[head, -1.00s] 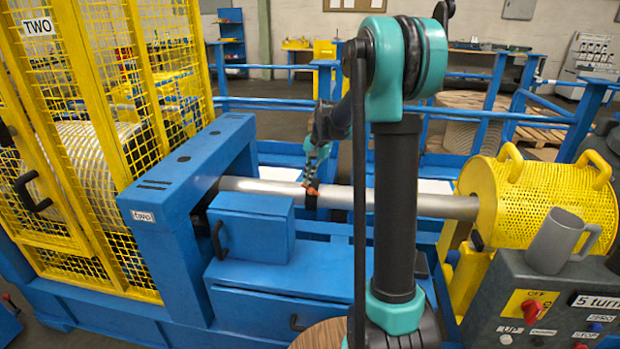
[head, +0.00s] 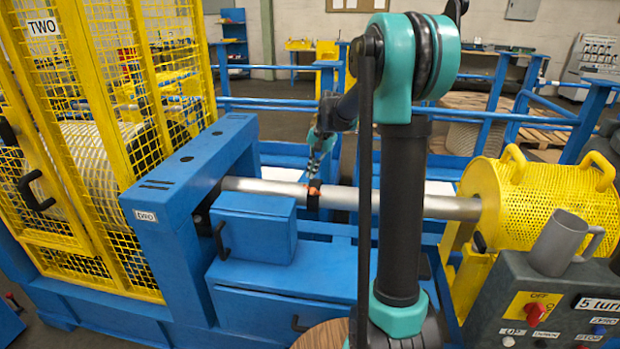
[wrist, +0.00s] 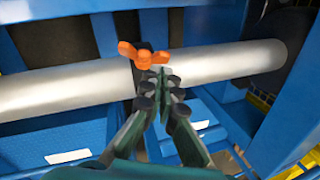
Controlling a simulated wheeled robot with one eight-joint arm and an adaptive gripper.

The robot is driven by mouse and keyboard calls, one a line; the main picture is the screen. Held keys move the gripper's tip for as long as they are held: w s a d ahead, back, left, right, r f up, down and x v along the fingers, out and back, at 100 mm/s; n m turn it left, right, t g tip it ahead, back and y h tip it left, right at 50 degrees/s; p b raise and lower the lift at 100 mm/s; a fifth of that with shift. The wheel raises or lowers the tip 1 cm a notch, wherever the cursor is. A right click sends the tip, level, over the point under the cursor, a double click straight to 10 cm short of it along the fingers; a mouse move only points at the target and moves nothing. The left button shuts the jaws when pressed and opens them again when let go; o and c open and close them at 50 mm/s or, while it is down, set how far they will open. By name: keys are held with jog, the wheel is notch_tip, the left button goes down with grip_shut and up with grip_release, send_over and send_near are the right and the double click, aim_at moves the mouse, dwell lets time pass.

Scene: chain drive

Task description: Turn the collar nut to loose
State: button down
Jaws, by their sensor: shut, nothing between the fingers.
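The collar nut is an orange wing nut (wrist: 142,54) on a dark collar (wrist: 146,84) clamped around a grey metal shaft (wrist: 60,90). In the head view the nut (head: 314,186) shows as a small orange patch on top of the collar (head: 312,201), at the middle of the shaft (head: 265,187). My gripper (wrist: 158,78) is shut and empty, its fingertips just below and right of the nut in the wrist view. In the head view my gripper (head: 315,172) is right above the nut and partly covers it. I cannot tell whether they touch.
A blue housing (head: 190,160) holds the shaft's left end, beside a yellow mesh cage (head: 75,200). A yellow perforated drum guard (head: 550,205) stands at the right end. A grey mug (head: 560,243) stands on the control panel (head: 530,300). A blue box (head: 255,225) lies below the shaft.

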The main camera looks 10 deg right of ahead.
jog(key=w+v, duration=0.1)
jog(key=v, duration=0.6)
jog(key=shift+s+r, duration=0.4)
jog(key=shift+s, duration=0.15)
jog(key=c, duration=2.2)
grip_release()
jog(key=shift+d+r, duration=0.2)
jog(key=shift+r, duration=0.15)
jog(key=shift+o, duration=1)
jog(key=shift+s+r, duration=0.1)
jog(key=shift+o, duration=1.2)
jog(key=shift+s+a, duration=0.25)
jog(key=shift+a, duration=0.1)
jog(key=shift+o, duration=1.1)
jog(key=s+a+f+n+t+h, duration=0.1)
jog(key=s+a+n+h, duration=0.2)
jog(key=s+a+n, duration=0.1)
jog(key=shift+s+a+n+h, duration=0.25)
jog(key=shift+s+n+h, duration=0.15)
jog(key=shift+n, duration=0.1)
jog(key=n+t+h, duration=0.3)
jog(key=n, duration=0.2)
send_near(312, 190)
jog(key=x, duration=0.7)
jog(key=shift+d+f, duration=0.1)
jog(key=shift+f, duration=0.05)
jog(key=shift+c, duration=0.5)
